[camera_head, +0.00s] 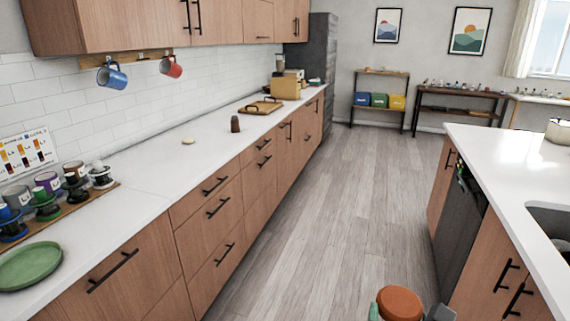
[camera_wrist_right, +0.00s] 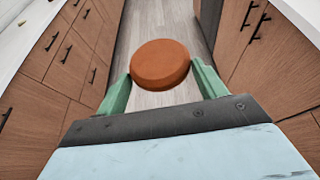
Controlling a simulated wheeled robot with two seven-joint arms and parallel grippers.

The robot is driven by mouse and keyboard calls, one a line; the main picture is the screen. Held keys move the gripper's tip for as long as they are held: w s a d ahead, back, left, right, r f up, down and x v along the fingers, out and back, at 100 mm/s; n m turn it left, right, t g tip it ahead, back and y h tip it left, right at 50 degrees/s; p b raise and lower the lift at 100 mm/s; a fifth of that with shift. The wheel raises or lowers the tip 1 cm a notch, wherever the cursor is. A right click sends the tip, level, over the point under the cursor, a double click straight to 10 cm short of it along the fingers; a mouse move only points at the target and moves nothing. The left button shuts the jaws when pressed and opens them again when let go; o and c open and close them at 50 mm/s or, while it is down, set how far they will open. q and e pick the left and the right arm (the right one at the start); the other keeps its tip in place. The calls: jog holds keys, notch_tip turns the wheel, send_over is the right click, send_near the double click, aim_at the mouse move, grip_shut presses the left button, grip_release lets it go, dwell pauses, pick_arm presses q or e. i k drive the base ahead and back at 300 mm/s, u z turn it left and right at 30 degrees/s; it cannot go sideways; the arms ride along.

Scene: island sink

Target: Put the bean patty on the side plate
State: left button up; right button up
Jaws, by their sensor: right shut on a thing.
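The bean patty (camera_head: 399,303) is a round, thick, orange-brown disc at the bottom of the head view. My right gripper (camera_head: 405,312) is shut on it and holds it in the air over the aisle floor. In the right wrist view the patty (camera_wrist_right: 160,65) sits between the two green fingers of my right gripper (camera_wrist_right: 161,78). A green round plate (camera_head: 30,266), which looks like the side plate, lies on the white counter at the lower left, well apart from the patty. Its left edge is cut off by the frame. My left gripper is not in view.
The long white counter (camera_head: 160,165) has a rack of cups (camera_head: 48,205) behind the plate, a small pale round item (camera_head: 188,141) and a brown shaker (camera_head: 235,124). The island (camera_head: 500,165) with a sink stands on the right. The wooden floor (camera_head: 310,200) between is clear.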

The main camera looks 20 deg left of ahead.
aim_at(27, 265)
jog(key=i, duration=1.55)
jog(key=u, duration=4)
jog(key=i, duration=0.3)
